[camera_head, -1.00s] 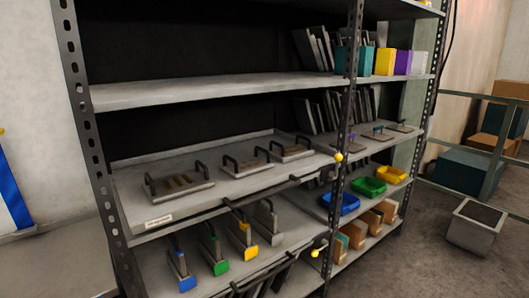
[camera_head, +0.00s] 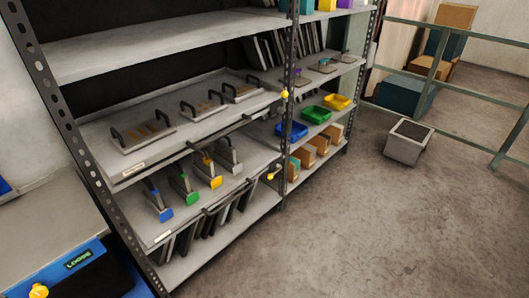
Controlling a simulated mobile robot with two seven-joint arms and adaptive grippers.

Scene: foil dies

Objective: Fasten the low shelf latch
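The shelving rack has two pull-out trays, each with a dark front bar. At the right end of the lower tray (camera_head: 165,236) is a small pale-yellow-tipped latch (camera_head: 271,177), close to the middle post. Whether it is fastened is too small to tell. A rounder yellow knob (camera_head: 284,94) sits at the right end of the upper tray (camera_head: 125,172). The lower tray holds several upright dies with blue, green and yellow feet and one plain grey one. The upper tray holds three flat dies with dark handles. Neither of my grippers is in view.
A blue-topped box (camera_head: 85,262) marked LOOSE, with a yellow knob (camera_head: 39,291), stands at the bottom left. Blue, green and yellow bins (camera_head: 316,115) fill the right bay. A grey bin (camera_head: 408,142) stands on the floor by a railing (camera_head: 440,72). The floor before the rack is clear.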

